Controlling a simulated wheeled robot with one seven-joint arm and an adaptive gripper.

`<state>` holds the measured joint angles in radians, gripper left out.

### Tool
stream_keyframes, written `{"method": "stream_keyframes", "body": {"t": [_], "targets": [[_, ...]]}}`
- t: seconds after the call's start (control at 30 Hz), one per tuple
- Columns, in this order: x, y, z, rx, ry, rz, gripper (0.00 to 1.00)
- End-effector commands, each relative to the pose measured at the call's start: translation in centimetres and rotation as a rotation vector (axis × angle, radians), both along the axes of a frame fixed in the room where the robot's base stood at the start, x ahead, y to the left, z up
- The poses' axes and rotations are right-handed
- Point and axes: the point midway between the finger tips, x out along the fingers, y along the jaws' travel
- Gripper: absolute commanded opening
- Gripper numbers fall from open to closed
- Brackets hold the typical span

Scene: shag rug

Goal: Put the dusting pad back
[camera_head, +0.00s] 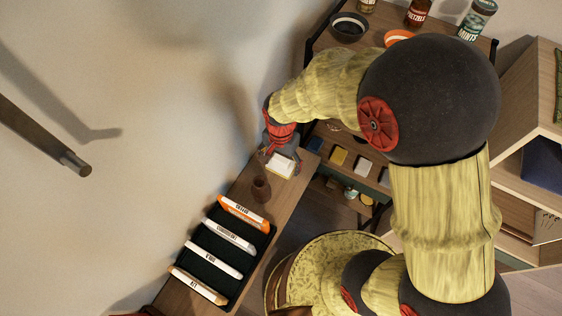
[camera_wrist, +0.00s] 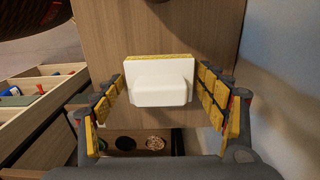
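The dusting pad (camera_wrist: 160,82) is white with a raised block-like handle and a yellow edge along its far side. In the head view the dusting pad (camera_head: 280,166) is at the upper end of a narrow wooden shelf top, just below my gripper (camera_head: 281,148). In the wrist view my gripper (camera_wrist: 161,78) is open, with one yellow-padded finger on each side of the pad. Narrow gaps seem to show between the fingers and the pad. The pad's underside is hidden.
A dark tray (camera_head: 226,262) with several labelled bars lies further down the shelf top. A rack (camera_head: 318,42) with a dark bowl (camera_head: 349,27) and jars stands beyond. A wall runs along the left.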

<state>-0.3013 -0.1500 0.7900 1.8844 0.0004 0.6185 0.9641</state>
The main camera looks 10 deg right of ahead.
Motion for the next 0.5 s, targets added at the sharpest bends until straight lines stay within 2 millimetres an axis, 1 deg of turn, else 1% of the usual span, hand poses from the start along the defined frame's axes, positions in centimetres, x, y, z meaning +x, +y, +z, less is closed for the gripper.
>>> {"method": "stream_keyframes", "body": {"t": [0.03,0.2,0.5], "targets": [[0.01,0.01,0.02,0.0,0.0,0.0,0.78],[0.0,0.0,0.03,0.0,0.0,0.0,0.86],[0.01,0.0,0.14,0.0,0.0,0.0,0.86]]}}
